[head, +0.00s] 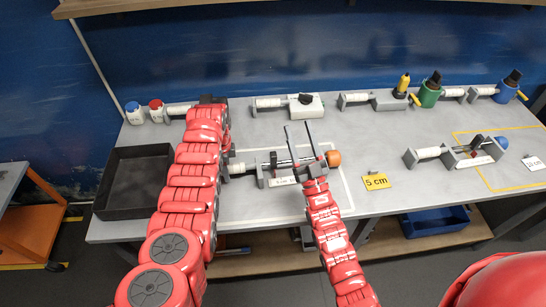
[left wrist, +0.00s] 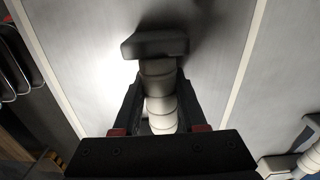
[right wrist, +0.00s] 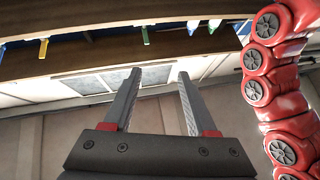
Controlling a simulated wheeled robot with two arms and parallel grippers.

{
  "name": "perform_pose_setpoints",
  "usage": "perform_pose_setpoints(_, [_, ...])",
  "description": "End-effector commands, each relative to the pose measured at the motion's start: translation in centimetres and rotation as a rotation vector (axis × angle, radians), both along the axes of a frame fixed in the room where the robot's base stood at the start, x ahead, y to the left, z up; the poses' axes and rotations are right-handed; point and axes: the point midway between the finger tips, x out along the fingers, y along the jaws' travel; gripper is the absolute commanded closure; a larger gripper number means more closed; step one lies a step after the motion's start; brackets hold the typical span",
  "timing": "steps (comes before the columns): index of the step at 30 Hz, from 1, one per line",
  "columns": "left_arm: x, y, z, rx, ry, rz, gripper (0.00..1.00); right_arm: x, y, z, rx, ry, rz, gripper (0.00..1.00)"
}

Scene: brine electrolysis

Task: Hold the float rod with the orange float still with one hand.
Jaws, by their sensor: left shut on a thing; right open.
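The float rod (head: 296,161) lies level across a grey stand (head: 263,179) in the middle of the table, with the orange float (head: 333,158) at its right end. A white ribbed handle (head: 239,168) sticks out on the left of this stand. My left gripper (head: 226,168) is at that handle. In the left wrist view, my left gripper (left wrist: 160,95) is shut around the white ribbed piece (left wrist: 160,108), which ends in a dark block (left wrist: 155,44).
A black tray (head: 105,207) stands at the left. Several similar fixtures line the back, with a green cup (head: 430,95) and a blue cup (head: 506,92). A yellow 5 cm sign (head: 376,181) and a blue-float stand (head: 467,155) are at the right. Bare table lies between.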

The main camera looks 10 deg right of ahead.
Motion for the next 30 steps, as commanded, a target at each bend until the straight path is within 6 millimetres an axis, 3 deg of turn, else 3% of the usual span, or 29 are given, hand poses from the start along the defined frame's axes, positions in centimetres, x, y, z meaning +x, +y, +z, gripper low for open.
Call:
perform_pose_setpoints(3, [0.0,0.0,0.0,0.0,0.0,0.0,1.0,5.3,1.6,-1.3,-0.023,0.194,0.034,0.43])
perform_pose_setpoints(6, [0.0,0.0,0.0,0.0,0.0,0.0,1.0,8.8,2.8,-3.0,-0.042,0.368,0.053,0.43])
perform_pose_setpoints(10, [0.0,0.0,0.0,0.0,0.0,0.0,1.0,12.2,4.2,-5.0,-0.072,0.591,0.064,0.43])
perform_pose_setpoints(15, [0.0,0.0,0.0,0.0,0.0,0.0,1.0,14.4,5.8,-7.2,-0.11,0.877,0.061,0.43])
perform_pose_setpoints(22, [0.0,0.0,0.0,0.0,0.0,0.0,1.0,13.3,6.9,-9.3,-0.169,1.263,0.019,0.43])
perform_pose_setpoints(30, [0.0,0.0,0.0,0.0,0.0,0.0,1.0,8.0,6.4,-9.2,-0.238,1.643,-0.075,0.43])
